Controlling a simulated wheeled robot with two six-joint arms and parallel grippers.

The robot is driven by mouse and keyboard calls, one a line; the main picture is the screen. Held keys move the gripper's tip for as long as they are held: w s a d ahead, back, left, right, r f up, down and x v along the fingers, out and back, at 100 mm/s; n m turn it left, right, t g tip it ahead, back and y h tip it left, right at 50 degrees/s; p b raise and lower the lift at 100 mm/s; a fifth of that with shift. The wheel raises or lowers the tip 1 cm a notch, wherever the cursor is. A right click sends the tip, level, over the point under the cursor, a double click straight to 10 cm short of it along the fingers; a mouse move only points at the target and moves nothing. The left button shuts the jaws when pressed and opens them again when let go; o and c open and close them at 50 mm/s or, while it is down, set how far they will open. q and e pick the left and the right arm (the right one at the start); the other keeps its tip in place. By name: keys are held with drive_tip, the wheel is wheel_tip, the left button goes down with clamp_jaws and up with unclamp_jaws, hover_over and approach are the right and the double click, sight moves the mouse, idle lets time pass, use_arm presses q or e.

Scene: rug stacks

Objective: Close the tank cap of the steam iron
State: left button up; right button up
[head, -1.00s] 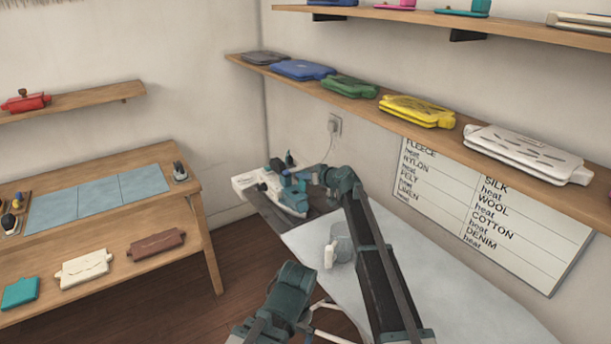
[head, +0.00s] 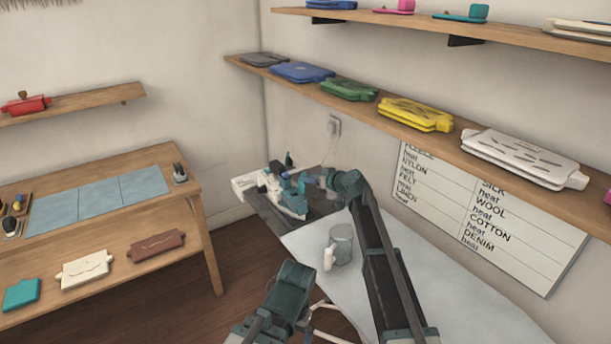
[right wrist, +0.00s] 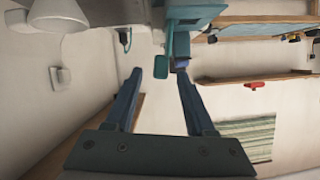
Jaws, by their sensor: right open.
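The steam iron (head: 290,205), white and teal, sits at the far end of the ironing board. My right gripper (head: 292,184) is at the iron's upper side and partly covers it. A teal flap (right wrist: 161,68), which looks like the tank cap, stands out from the iron. My right gripper's fingers (right wrist: 159,74) are open, and the flap appears between their tips; I cannot tell whether they touch it. My left gripper is not in view.
A clear jug (head: 341,243) stands on the pale board (head: 430,285) beside my right arm. A cord runs from the iron area to a wall socket (head: 334,126). A shelf with coloured items (head: 415,112) runs above. A wooden table (head: 190,205) stands at left.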

drive_tip(key=p+v, duration=0.3)
drive_tip(key=v, duration=0.6)
drive_tip(key=shift+s+d, duration=0.15)
drive_tip(key=shift+s, duration=0.1)
drive_tip(key=shift+r, duration=0.1)
